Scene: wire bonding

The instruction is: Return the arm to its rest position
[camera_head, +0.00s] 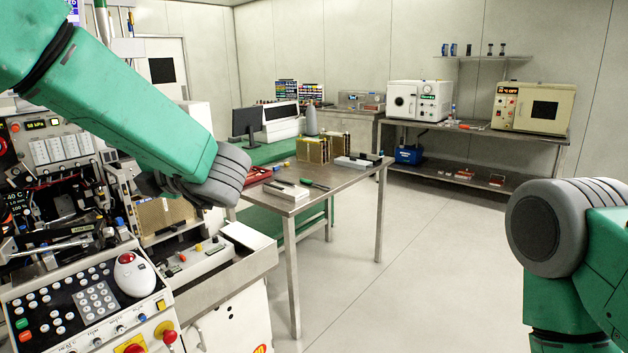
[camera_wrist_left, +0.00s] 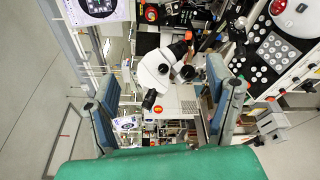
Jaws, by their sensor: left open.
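My left arm (camera_head: 130,110) comes in from the upper left and its green link ends in a grey ribbed joint in front of the bonding machine (camera_head: 60,170). In the left wrist view my left gripper (camera_wrist_left: 164,85) is open, with its two blue-grey fingers wide apart and nothing held between them. A white microscope head (camera_wrist_left: 158,70) shows beyond the gap between the fingers. In the head view I cannot make out the fingers. My right arm (camera_head: 580,250) shows only as a grey joint and green links at the right edge; its gripper is out of frame.
The machine's keypad panel (camera_head: 85,305) carries a white trackball (camera_head: 133,273) and a red stop button (camera_head: 168,334). A steel table (camera_head: 335,190) with boxes stands beyond. Ovens (camera_head: 418,102) stand on a back bench. The floor (camera_head: 420,270) between the table and my right arm is clear.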

